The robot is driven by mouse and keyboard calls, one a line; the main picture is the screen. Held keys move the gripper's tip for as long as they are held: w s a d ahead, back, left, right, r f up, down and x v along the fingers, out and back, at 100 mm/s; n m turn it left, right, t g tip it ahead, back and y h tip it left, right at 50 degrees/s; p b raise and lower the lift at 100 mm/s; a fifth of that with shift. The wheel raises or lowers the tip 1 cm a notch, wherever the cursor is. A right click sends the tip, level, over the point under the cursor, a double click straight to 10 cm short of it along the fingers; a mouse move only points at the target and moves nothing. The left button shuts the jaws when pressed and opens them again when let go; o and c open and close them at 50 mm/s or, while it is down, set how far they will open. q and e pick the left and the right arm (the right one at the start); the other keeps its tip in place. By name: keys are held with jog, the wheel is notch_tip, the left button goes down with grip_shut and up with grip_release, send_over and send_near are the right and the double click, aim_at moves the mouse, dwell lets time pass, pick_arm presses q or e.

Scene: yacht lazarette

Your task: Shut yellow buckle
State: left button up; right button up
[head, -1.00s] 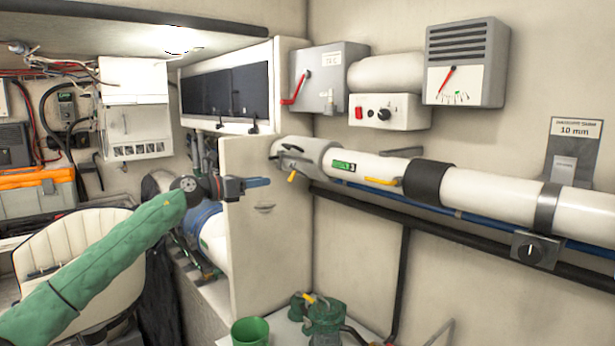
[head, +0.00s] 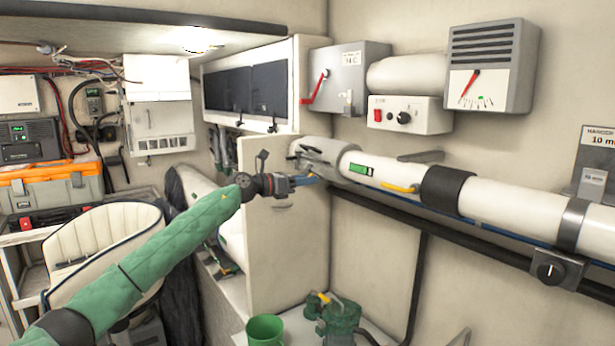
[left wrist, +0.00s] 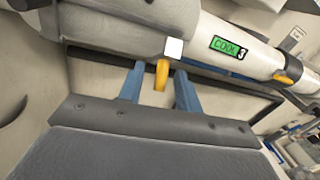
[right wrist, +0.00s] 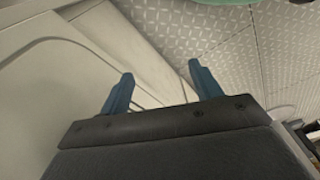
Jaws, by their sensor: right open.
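A white pipe (head: 484,205) runs along the right wall with a grey collar (head: 322,155) at its left end. Under the collar a yellow buckle lever (left wrist: 162,76) hangs down in the left wrist view, away from the pipe. A second yellow lever (head: 400,188), also in the left wrist view (left wrist: 287,77), lies along the pipe farther right. My left gripper (head: 312,181) is at the hanging lever; its blue fingers stand apart on either side of it, with gaps visible. My right gripper (right wrist: 158,80) is open and empty in its wrist view, and out of the head view.
A cream panel (head: 285,235) stands just left of the collar, close to my left gripper. Below are a green pump (head: 340,317) and a green cup (head: 265,330). A dark pipe (head: 470,240) runs under the white one. A cream seat (head: 105,240) is at left.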

pick_arm(q)
jog(key=shift+w+d+f, duration=0.1)
jog(key=shift+w+d, duration=0.15)
jog(key=shift+d, duration=0.35)
pick_arm(e)
jog(key=shift+s+d+f, duration=0.1)
jog(key=shift+d+f, duration=0.1)
jog(key=shift+f, duration=0.35)
pick_arm(q)
jog(key=shift+a, duration=0.1)
jog(key=shift+c, duration=0.7)
grip_shut()
